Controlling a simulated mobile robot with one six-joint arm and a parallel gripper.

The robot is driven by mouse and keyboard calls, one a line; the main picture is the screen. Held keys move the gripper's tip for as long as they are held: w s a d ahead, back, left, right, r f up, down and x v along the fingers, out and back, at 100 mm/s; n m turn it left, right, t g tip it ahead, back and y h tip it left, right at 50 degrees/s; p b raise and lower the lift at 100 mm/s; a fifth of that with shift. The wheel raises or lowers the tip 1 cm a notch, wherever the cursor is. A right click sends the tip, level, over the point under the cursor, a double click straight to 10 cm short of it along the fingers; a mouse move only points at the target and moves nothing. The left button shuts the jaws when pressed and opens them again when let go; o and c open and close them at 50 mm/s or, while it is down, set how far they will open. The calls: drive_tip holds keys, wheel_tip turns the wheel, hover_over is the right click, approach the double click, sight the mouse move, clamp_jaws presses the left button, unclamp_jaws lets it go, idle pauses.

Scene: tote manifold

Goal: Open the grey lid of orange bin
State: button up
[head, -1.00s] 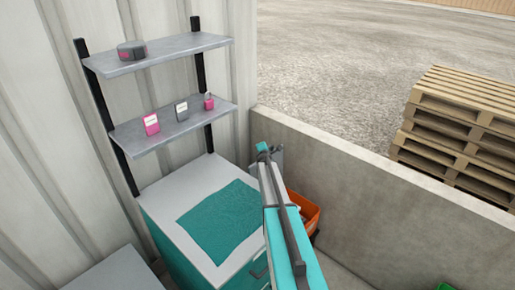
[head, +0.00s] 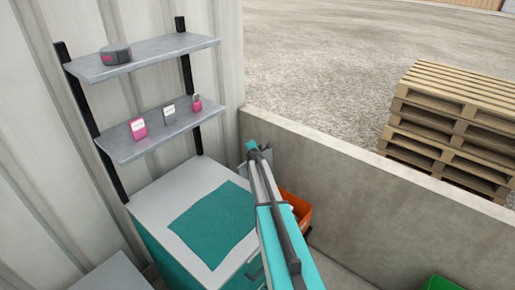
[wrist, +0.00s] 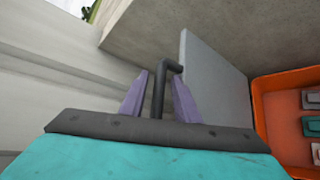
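The orange bin (head: 301,214) is partly hidden behind my arm in the head view. In the wrist view the orange bin (wrist: 268,115) is at the right, its top uncovered and several small items inside. The grey lid (wrist: 215,80) stands raised at the bin's left side. A dark bent handle (wrist: 158,95) at the lid's left edge lies between the fingers of my gripper (wrist: 160,97). The two purple fingers are apart, with gaps showing on both sides of the handle. In the head view the gripper end is small and unclear.
A low concrete wall (head: 360,165) runs behind the bin. A cabinet with a teal mat (head: 213,222) stands left of my arm, below two shelves holding small items. A green container (head: 445,284) shows at the lower right. Pallets (head: 450,130) are stacked beyond the wall.

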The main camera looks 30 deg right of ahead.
drive_tip(key=shift+a+f, duration=0.1)
drive_tip(key=shift+a, duration=0.1)
drive_tip(key=shift+s, duration=0.15)
drive_tip(key=shift+b+v, duration=0.3)
drive_tip(key=shift+v, duration=0.5)
drive_tip(key=b+v, duration=0.3)
drive_tip(key=v, duration=0.9)
idle(0.5)
